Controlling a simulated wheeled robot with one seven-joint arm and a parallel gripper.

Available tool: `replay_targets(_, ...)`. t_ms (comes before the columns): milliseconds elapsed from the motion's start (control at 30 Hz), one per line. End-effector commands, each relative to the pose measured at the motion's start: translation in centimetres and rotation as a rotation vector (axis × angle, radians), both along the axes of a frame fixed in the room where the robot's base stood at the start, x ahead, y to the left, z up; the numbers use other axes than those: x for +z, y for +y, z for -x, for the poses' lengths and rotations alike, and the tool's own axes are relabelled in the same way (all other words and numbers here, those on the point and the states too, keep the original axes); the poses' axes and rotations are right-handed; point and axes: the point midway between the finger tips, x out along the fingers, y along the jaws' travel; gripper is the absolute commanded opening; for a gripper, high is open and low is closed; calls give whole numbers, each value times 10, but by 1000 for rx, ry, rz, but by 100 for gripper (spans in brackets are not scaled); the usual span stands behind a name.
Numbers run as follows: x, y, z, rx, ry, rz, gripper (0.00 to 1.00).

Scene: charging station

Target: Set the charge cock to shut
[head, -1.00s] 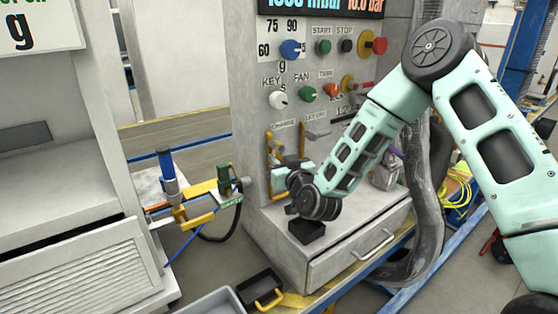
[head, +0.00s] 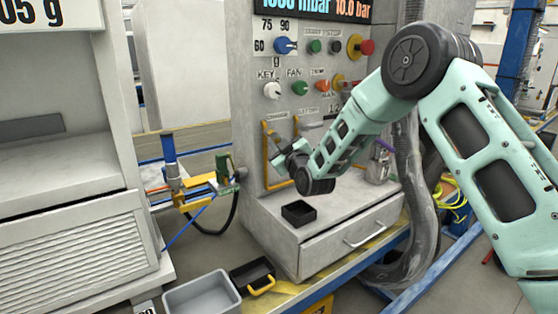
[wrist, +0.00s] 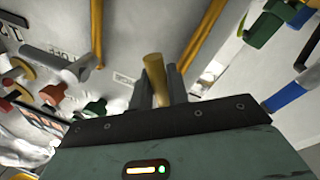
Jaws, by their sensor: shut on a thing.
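The charge cock is under the label at the left of the panel, between yellow pipes (head: 265,160). My gripper (head: 281,147) is at it, and my wrist hides much of the cock in the head view. In the wrist view, my gripper (wrist: 159,84) has its two dark fingers closed on either side of a yellow lever (wrist: 154,68), which I take as the handle of the charge cock. The lever stands up between the fingers, tilted slightly. The cock's body is hidden, so its exact setting cannot be told.
Knobs and buttons (head: 295,88) fill the panel above. A small black tray (head: 298,212) sits on the ledge below my wrist. A green coupling (head: 224,163) with a hose is left of the cock. A grey bin (head: 202,295) and black bin (head: 252,275) stand lower left.

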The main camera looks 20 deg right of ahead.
Motion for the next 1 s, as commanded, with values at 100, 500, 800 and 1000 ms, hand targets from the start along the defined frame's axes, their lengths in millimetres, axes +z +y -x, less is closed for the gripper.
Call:
replay_targets(100, -2, -2, -1, 2, -41, 108, 0)
replay_targets(500, 9, -11, -4, 2, -163, 468, 0)
replay_targets(800, 19, -14, -5, 1, -246, 714, 0)
replay_targets(1000, 25, -15, -5, 1, -287, 837, 0)
